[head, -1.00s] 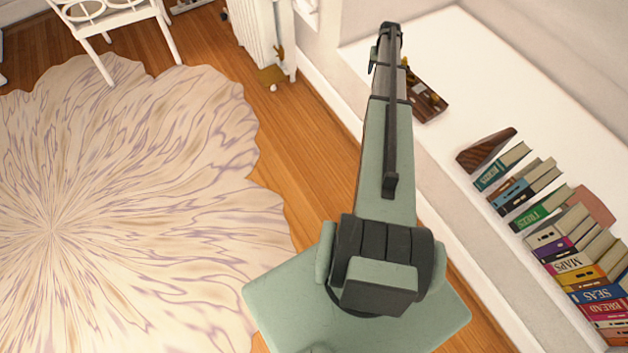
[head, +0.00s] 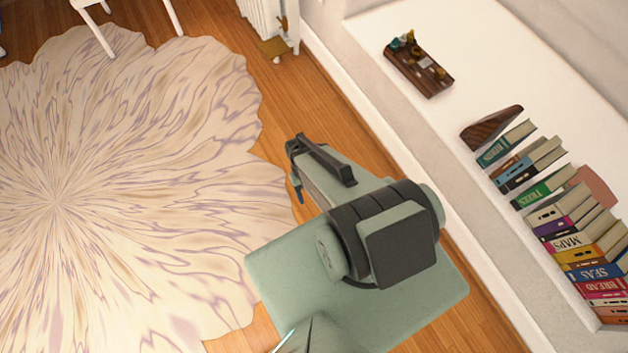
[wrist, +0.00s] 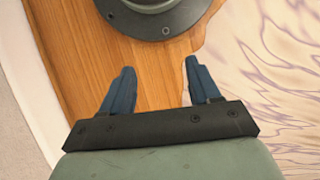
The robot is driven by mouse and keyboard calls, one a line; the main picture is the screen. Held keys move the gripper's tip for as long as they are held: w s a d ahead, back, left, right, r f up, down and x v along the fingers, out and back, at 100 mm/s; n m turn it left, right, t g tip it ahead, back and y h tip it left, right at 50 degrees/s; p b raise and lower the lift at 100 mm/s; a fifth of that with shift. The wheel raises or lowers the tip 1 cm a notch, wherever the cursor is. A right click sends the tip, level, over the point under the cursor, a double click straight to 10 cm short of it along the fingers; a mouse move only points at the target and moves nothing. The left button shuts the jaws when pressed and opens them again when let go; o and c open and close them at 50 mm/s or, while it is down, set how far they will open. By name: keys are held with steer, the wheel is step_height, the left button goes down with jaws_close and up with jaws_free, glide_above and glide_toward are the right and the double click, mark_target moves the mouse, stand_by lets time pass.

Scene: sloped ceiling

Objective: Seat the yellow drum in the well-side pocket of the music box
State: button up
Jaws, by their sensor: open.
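The music box (head: 405,69) is a dark brown wooden block on the white ledge, at the upper right of the head view. Small parts stand on it: a yellow-gold piece (head: 441,72) toward its right end, and gold and teal pieces at its far left end. They are too small to tell which is the yellow drum or which pocket is on the well side. My gripper (wrist: 159,66) is open in the wrist view, with nothing between its blue fingers. It is over the floor, well left of the music box.
A dark wooden bookend (head: 491,127) and a row of books (head: 565,235) stand on the ledge (head: 400,112), nearer than the music box. A white radiator (head: 268,22) stands at the back wall. A pale rug (head: 120,190) covers the floor at left.

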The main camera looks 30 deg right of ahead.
steer(key=s+a+r+n+g, duration=0.1)
steer(key=s+a, duration=0.2)
steer(key=s, duration=0.6)
steer(key=shift+r+h, duration=0.3)
steer(key=shift+r, duration=0.05)
steer(key=shift+a, duration=0.1)
stand_by(0.5)
